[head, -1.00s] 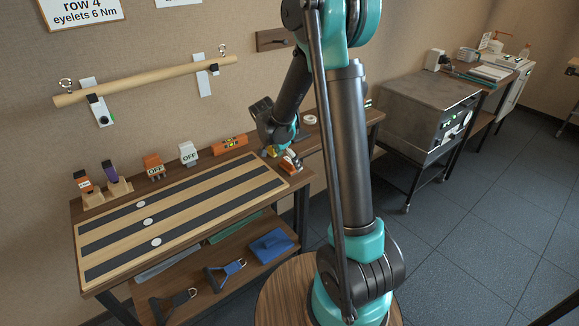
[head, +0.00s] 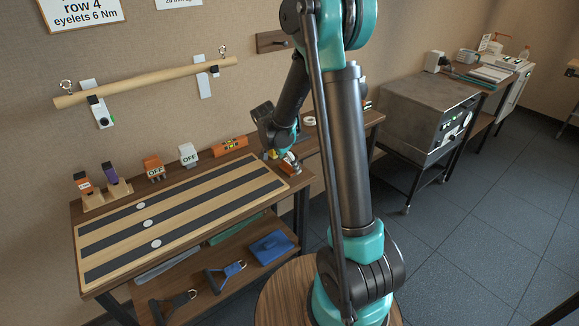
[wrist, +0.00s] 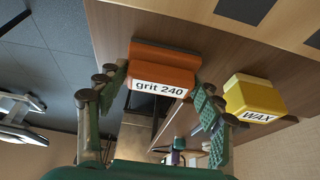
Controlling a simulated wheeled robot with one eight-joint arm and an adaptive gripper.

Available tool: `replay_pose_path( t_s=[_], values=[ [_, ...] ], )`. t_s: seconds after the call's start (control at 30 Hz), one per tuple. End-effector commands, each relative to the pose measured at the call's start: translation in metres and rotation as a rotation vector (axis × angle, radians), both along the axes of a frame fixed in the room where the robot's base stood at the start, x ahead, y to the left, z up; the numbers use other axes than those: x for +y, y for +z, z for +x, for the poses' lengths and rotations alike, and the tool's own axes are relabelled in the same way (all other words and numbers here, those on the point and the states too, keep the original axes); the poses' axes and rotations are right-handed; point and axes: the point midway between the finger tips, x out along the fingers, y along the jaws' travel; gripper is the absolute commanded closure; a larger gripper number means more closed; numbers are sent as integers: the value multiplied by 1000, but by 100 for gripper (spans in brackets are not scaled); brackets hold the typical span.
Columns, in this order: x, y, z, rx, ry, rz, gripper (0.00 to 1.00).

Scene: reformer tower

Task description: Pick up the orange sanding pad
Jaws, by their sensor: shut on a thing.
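The orange sanding pad (wrist: 162,79), with a white "grit 240" label, sits between the two green fingers of my gripper (wrist: 160,92) in the wrist view. The fingers are shut on its sides. In the head view the pad (head: 291,167) is small at the right end of the bench, below my gripper (head: 279,153). The dark and teal wrist partly covers that spot. I cannot tell whether the pad still touches the bench top.
A yellow block labelled "WAX" (wrist: 255,97) stands close beside the right finger in the wrist view. A striped board (head: 180,215) covers the bench to the left. A metal cabinet (head: 425,110) stands right.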

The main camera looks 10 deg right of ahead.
Motion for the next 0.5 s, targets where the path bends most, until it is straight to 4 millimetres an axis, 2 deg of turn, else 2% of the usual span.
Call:
replay_pose_path(
  t_s=[0.27,0.37,0.5],
  values=[
    [0,13,0,0,0,0,62],
    [0,27,0,0,0,0,62],
    [0,61,-1,0,0,0,62]
  ],
)
